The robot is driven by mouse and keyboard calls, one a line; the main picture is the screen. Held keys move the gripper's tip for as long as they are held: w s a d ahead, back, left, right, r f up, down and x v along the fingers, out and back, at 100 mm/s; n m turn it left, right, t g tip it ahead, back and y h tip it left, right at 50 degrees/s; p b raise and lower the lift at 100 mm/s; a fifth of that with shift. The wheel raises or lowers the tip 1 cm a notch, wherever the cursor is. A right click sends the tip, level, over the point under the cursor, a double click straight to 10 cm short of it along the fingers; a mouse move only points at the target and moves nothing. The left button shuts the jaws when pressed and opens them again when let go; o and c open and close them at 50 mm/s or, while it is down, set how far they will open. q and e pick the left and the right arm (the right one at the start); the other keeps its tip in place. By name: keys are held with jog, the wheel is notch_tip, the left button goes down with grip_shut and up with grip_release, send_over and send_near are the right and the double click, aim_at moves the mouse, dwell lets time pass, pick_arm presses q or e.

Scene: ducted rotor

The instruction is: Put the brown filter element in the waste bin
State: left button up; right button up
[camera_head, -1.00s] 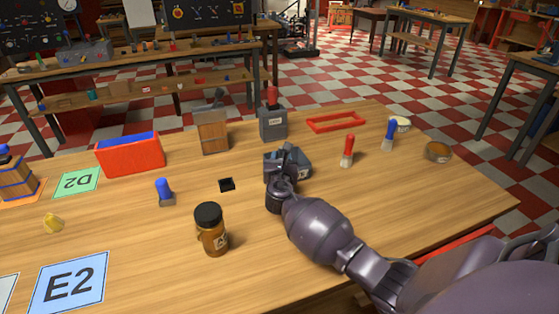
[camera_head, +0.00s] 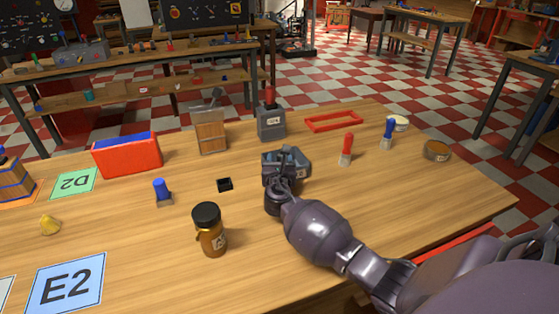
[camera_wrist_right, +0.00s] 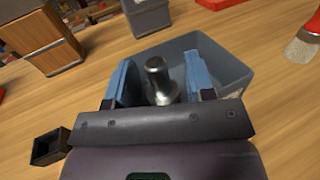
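My right gripper (camera_head: 284,163) is at a small grey open bin (camera_head: 302,172) in the middle of the table. In the right wrist view, its blue fingers (camera_wrist_right: 163,82) are apart inside the grey bin (camera_wrist_right: 232,78). A shiny metal knobbed piece (camera_wrist_right: 157,76) shows between them, with small gaps at its sides. I cannot tell which thing is the brown filter element. A round brown-topped item (camera_head: 437,149) lies at the table's right edge. I cannot tell whether the grey bin is the waste bin. My left gripper is not in view.
A brown jar with a black lid (camera_head: 210,230) stands in front. Red (camera_head: 346,150) and blue (camera_head: 388,134) brushes stand right. A small black square holder (camera_head: 224,185) is left of the gripper.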

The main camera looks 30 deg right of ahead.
jog(key=shift+o, duration=0.5)
jog(key=shift+r, duration=0.45)
jog(key=shift+s+a+r+p, duration=0.2)
jog(key=shift+s+p, duration=0.05)
jog(key=shift+p, duration=0.15)
jog(key=p+v, duration=0.1)
jog(key=v, duration=0.9)
jog(key=shift+s, duration=0.1)
jog(key=shift+s+a+p, duration=0.3)
jog(key=shift+s+a, duration=0.1)
jog(key=shift+s, duration=0.05)
